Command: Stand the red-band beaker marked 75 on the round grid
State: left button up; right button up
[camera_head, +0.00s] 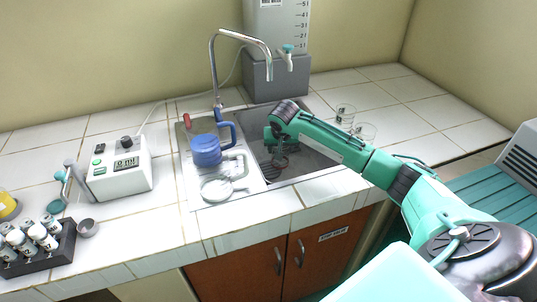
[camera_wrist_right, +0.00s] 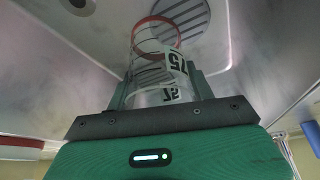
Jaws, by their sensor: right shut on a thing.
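The clear beaker with a red band and the mark 75 (camera_wrist_right: 158,68) is between the fingers of my right gripper (camera_wrist_right: 160,90) in the right wrist view. It also shows small and dim under the gripper in the head view (camera_head: 281,162). My right gripper (camera_head: 276,141) is shut on it, reaching down into the sink. The round grid (camera_wrist_right: 186,14) is a dark slotted disc on the sink floor, just beyond the beaker in the wrist view. It also shows in the head view (camera_head: 270,173). I cannot tell whether the beaker touches the floor. My left gripper is not in view.
The steel sink (camera_head: 317,166) has walls close around my right gripper. A tap (camera_head: 240,37) arches at its back. Clear beakers (camera_head: 345,114) stand right of the sink.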

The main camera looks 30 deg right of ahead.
notch_tip(320, 180, down, 2)
jog(key=shift+f, duration=0.1)
jog(key=shift+w+a+f, duration=0.1)
jog(key=w+a, duration=0.2)
jog(key=w, duration=0.1)
jog(key=shift+a, duration=0.2)
jog(key=shift+f, duration=0.45)
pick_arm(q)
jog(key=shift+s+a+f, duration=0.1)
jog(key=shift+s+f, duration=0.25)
pick_arm(e)
jog(key=shift+d+f, duration=0.15)
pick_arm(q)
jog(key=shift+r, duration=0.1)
pick_arm(e)
jog(key=shift+f, duration=0.1)
jog(key=o, duration=1)
jog(key=shift+c, duration=0.2)
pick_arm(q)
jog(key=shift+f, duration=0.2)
